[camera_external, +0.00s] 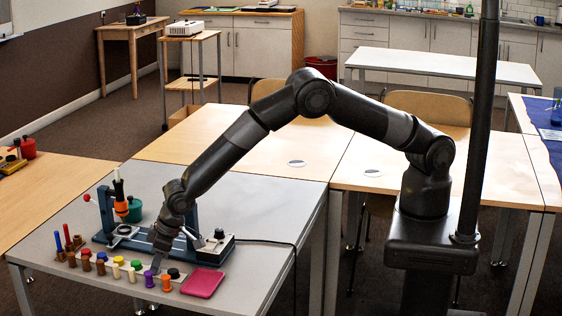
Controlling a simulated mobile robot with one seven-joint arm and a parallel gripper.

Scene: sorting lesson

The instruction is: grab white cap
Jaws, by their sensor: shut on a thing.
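My gripper (157,264) points down at a row of small coloured caps and pegs on the grey table (245,195). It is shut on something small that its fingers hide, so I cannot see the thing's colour. The row has a yellow cap (118,260), a green cap (136,264), a purple cap (149,279), an orange cap (166,283) and a black cap (173,273). The purple cap is just below and left of the fingertips. A pale peg (132,276) stands under the green cap. I cannot clearly pick out a white cap.
Behind the row stands a blue-framed apparatus (105,212) with an orange-handled tool (120,200). A grey box with a black knob (216,246) and its cable are right of my gripper. A pink-red tray (202,283) lies near the front edge. The table's right back is clear.

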